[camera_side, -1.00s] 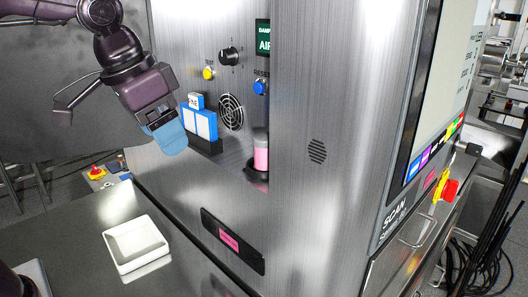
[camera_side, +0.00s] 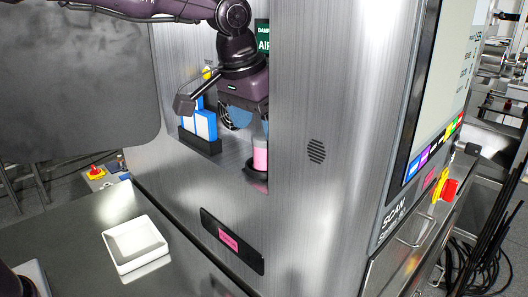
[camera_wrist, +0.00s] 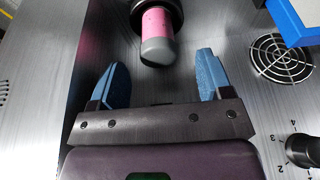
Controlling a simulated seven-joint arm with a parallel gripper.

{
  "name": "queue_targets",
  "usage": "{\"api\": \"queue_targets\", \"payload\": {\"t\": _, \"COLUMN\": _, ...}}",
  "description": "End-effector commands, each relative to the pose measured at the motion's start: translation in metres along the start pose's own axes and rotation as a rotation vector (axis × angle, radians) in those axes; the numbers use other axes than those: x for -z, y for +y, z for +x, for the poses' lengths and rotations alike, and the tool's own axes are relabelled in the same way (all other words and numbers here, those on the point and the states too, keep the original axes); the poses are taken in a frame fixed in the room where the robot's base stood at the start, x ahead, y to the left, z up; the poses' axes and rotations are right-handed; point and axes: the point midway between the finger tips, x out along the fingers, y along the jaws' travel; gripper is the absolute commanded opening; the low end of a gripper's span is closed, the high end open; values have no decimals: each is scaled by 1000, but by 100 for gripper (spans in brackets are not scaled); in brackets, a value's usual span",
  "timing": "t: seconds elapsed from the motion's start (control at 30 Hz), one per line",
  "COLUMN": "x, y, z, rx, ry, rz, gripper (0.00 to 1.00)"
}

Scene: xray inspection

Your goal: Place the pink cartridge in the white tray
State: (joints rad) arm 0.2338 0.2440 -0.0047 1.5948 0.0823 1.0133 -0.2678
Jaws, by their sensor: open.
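The pink cartridge (camera_side: 260,155) stands upright on a dark round holder inside the machine's recess, at its right side. In the wrist view the cartridge (camera_wrist: 157,25) shows its grey end and pink body, with the dark holder beyond it. My gripper (camera_wrist: 158,84) is open, its blue fingers spread wide, with the cartridge ahead of and roughly centred between them, not touched. In the side view my gripper (camera_side: 237,118) is in the recess above and left of the cartridge, its fingers partly hidden. The white tray (camera_side: 135,268) sits empty on the grey counter at lower left.
Blue-and-white boxes (camera_side: 205,126) stand in a dark rack left of the cartridge. A fan grille (camera_wrist: 282,55) and a black knob (camera_wrist: 302,150) are on the recess wall near my gripper. The recess's right wall is close by. The counter around the tray is clear.

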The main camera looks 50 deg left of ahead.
Motion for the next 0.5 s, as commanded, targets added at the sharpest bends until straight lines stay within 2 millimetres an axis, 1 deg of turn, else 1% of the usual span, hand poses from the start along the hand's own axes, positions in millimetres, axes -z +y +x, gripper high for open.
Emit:
{"api": "queue_targets", "payload": {"t": 0.17, "x": 0, "y": 0, "z": 12, "rx": 1, "ry": -1, "rz": 0, "gripper": 72}}
{"api": "queue_targets", "payload": {"t": 0.4, "x": 2, "y": 2, "z": 48, "rx": 0, "ry": -2, "rz": 1, "gripper": 72}}
{"api": "queue_targets", "payload": {"t": 0.5, "x": 2, "y": 2, "z": 56, "rx": 0, "ry": 1, "rz": 1, "gripper": 72}}
